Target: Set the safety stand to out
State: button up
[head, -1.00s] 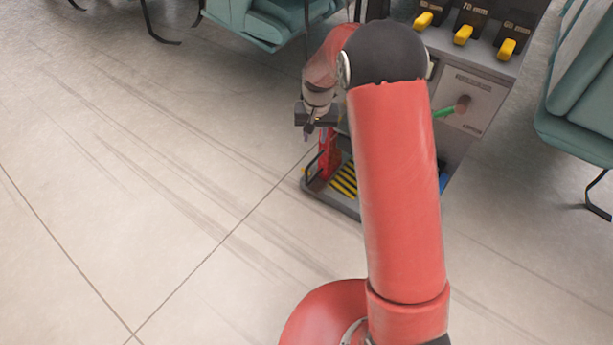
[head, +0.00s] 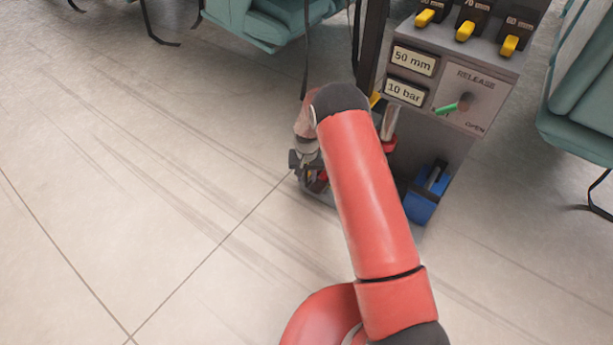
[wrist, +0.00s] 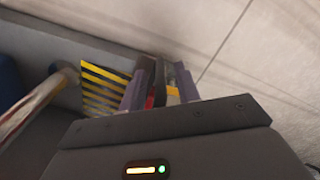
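The red part I take for the safety stand (head: 323,178) shows only in small patches low at the left of the machine in the head view; my gripper (head: 309,170) and arm hide most of it. In the wrist view my gripper's two grey fingers (wrist: 160,92) stand apart. Between them show a dark upright piece (wrist: 157,82), a bit of red (wrist: 149,103) and some yellow. A gap shows by the right finger. The view is blurred, and I cannot tell whether a finger touches anything.
The machine's panel (head: 440,80) carries yellow levers, two readouts of 50 mm and 10 bar, and a green-handled release valve (head: 450,107). A blue part (head: 425,195) sits low at its right. A hazard-striped plate (wrist: 102,85) lies beside the fingers. Teal seats (head: 265,20) stand behind; floor at left is clear.

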jog(key=shift+f, duration=0.2)
jog(key=shift+c, duration=0.3)
grip_shut()
jog(key=shift+s+a+r, duration=0.1)
jog(key=shift+a, duration=0.1)
jog(key=s+a, duration=0.4)
jog(key=shift+s+a, duration=0.15)
jog(key=shift+s, duration=0.15)
jog(key=shift+o, duration=0.3)
grip_release()
jog(key=shift+a, duration=0.15)
jog(key=shift+d, duration=0.2)
